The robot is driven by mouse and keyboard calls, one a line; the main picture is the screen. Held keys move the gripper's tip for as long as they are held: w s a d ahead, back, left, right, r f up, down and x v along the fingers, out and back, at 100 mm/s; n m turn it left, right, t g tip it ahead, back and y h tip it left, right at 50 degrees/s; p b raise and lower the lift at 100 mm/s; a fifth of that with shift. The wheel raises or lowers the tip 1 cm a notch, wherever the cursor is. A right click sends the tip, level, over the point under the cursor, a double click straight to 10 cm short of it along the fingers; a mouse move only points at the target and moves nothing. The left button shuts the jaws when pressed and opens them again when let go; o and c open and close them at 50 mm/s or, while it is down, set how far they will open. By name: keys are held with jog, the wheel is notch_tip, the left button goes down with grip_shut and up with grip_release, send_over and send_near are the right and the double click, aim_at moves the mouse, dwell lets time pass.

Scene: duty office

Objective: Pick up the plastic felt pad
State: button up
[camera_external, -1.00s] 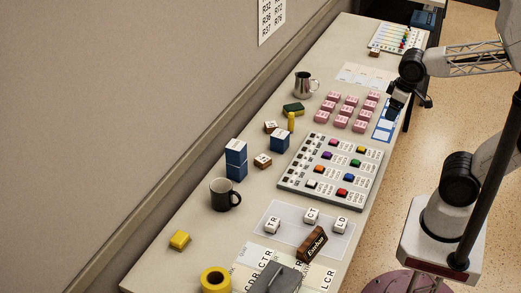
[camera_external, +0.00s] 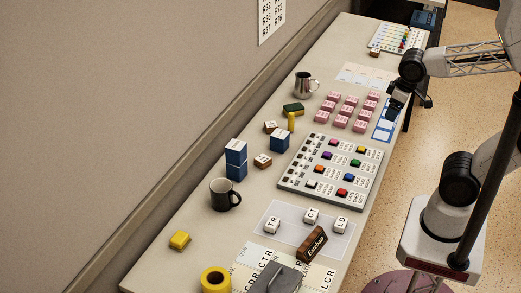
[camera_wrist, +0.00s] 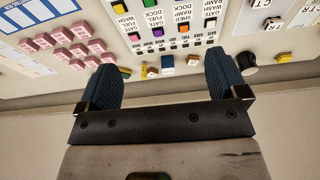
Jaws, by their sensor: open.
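I cannot tell for certain which thing is the plastic felt pad. A dark grey block with a raised grip (camera_external: 274,279), cut by the bottom edge of the external view, and a brown block with white lettering (camera_external: 313,244) are both eraser-like. My gripper (camera_external: 393,110) hangs over the right edge of the desk, beside the pink blocks and far from both. In the wrist view my gripper (camera_wrist: 165,85) has its two blue-padded fingers wide apart with nothing held between them. Neither eraser-like block is clear in the wrist view.
Between gripper and those blocks lies the button panel (camera_external: 331,172). Pink blocks (camera_external: 341,122), a steel jug (camera_external: 303,85), blue boxes (camera_external: 236,160), a dark mug (camera_external: 222,195), a yellow block (camera_external: 180,240) and yellow tape (camera_external: 215,280) stand about. A wall bounds the left.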

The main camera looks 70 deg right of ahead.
jog(key=w+n+h, duration=0.3)
jog(key=w+n, duration=0.2)
jog(key=w, duration=0.6)
jog(key=w+a+f+n+t+h, duration=0.25)
jog(key=w+a+n, duration=0.45)
jog(key=w, duration=0.5)
jog(key=w+a+f+n+t+h, duration=0.1)
jog(key=w+a+f+n+t, duration=0.15)
jog(key=w+a+n, duration=0.65)
jog(key=n+t+y, duration=0.6)
jog(key=n, duration=0.9)
send_near(178, 236)
jog(key=shift+x, duration=1.1)
jog(key=shift+x, duration=1.3)
